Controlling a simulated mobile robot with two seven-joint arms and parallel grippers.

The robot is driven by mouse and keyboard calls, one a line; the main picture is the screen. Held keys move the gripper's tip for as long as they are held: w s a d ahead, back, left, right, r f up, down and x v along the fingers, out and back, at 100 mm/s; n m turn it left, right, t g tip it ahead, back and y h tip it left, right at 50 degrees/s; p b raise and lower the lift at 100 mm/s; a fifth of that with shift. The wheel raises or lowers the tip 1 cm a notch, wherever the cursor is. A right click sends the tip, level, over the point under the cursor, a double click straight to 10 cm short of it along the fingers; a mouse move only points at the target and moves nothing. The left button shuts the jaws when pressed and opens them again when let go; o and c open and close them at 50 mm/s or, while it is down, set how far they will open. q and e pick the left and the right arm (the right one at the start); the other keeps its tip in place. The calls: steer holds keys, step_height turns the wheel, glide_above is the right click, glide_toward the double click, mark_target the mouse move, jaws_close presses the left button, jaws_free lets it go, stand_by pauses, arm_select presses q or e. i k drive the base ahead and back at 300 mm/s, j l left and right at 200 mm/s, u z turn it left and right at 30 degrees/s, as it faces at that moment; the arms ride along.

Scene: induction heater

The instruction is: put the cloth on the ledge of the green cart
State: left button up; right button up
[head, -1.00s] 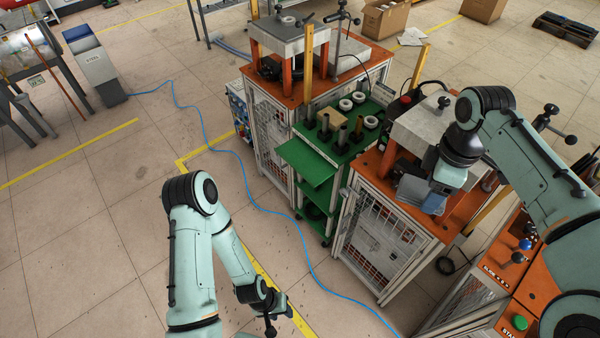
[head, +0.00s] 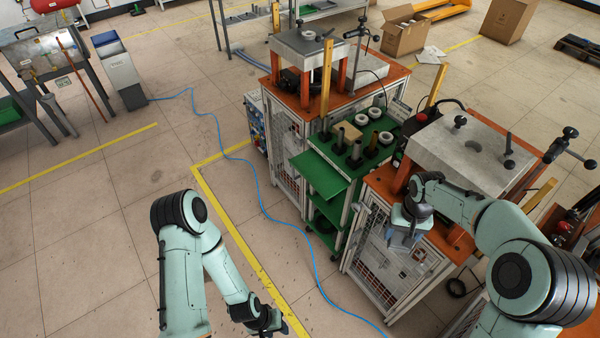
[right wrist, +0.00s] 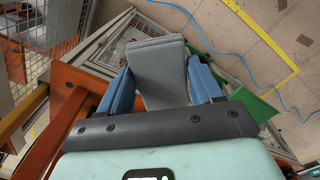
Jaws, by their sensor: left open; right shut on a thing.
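The grey folded cloth (right wrist: 160,75) is held between the two blue fingers of my right gripper (right wrist: 163,85) in the right wrist view. In the head view, my right gripper (head: 404,232) is above the front edge of the orange-topped machine, to the right of the green cart (head: 345,168). The cart's green ledge (head: 318,173) sticks out at its front left, and nothing lies on it. A green part of the cart also shows at the right of the right wrist view (right wrist: 250,103). My left gripper (head: 268,325) is low over the floor, open and away from the cart.
The cart stands between two orange-topped machines (head: 285,78) (head: 382,182). Dark cylinders (head: 354,152) and white rings (head: 375,113) stand on its top. A blue cable (head: 262,195) runs over the floor. The space in front of the ledge is clear.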

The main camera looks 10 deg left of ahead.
mark_target(321, 178)
steer(key=i+u, duration=0.1)
steer(key=u, duration=1.25)
steer(key=i+l, duration=0.3)
steer(key=l, duration=0.15)
steer(key=i+l+u, duration=0.1)
steer(key=i+l, duration=0.25)
